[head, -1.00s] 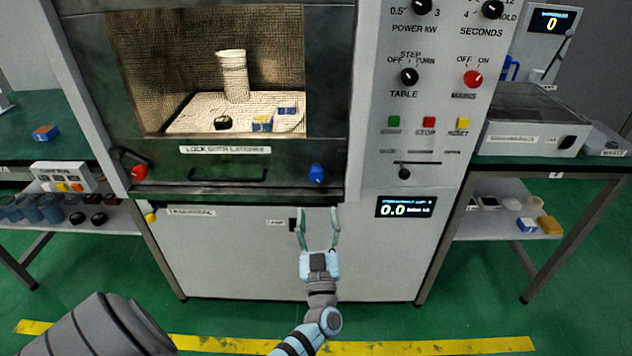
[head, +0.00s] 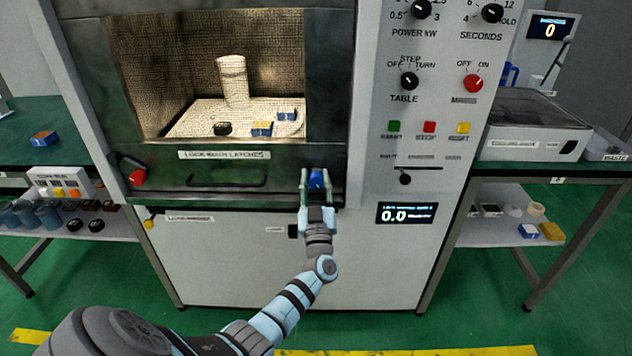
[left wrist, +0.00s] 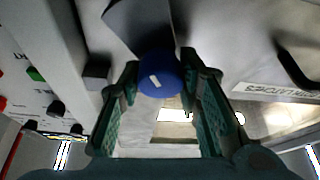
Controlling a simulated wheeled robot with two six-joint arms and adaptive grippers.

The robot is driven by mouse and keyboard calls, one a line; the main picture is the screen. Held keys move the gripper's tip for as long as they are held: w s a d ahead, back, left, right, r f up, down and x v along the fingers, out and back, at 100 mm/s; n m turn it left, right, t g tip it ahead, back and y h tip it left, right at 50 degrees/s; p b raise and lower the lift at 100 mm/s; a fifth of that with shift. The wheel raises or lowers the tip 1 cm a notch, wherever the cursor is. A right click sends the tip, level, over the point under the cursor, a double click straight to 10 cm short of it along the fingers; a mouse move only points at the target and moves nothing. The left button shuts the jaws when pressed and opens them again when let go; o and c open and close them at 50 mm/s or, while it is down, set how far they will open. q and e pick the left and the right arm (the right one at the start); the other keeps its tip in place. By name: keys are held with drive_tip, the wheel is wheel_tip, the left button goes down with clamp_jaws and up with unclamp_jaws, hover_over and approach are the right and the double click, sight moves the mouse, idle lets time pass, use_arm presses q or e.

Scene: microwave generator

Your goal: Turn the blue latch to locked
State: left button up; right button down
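The blue latch (head: 317,179) is on the lower right of the microwave door frame in the head view. I cannot tell whether the fingers touch the knob. My right gripper is not in view.
A red latch (head: 137,177) is at the door's lower left. A dark door handle (head: 213,183) runs between the latches. The control panel (head: 440,100) with knobs and buttons stands right of the door. Green floor in front is clear.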

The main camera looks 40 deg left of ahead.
use_arm(q)
drive_tip(key=shift+c, duration=1.2)
drive_tip(key=shift+n, duration=0.3)
drive_tip(key=n+g+y, duration=0.1)
drive_tip(key=n, duration=0.2)
drive_tip(key=n+g+y+p, duration=0.1)
drive_tip(key=n+g, duration=0.1)
drive_tip(key=n, duration=0.2)
drive_tip(key=n+g, duration=0.1)
drive_tip(key=n, duration=0.1)
drive_tip(key=n+g+p, duration=0.1)
drive_tip(key=n, duration=0.1)
drive_tip(key=shift+n+g+p, duration=0.3)
drive_tip(key=shift+n, duration=0.1)
drive_tip(key=n+g+p, duration=0.1)
drive_tip(key=n, duration=0.1)
drive_tip(key=n+p, duration=0.1)
drive_tip(key=n, duration=0.2)
drive_tip(key=shift+g, duration=0.4)
drive_tip(key=shift+f+n+g+h+p, duration=0.1)
drive_tip(key=shift+n+g+h+p, duration=0.1)
drive_tip(key=shift+n+h+p, duration=0.6)
drive_tip(key=shift+n+g+h+p, duration=0.15)
drive_tip(key=shift+n+p, duration=0.25)
drive_tip(key=shift+n, duration=0.8)
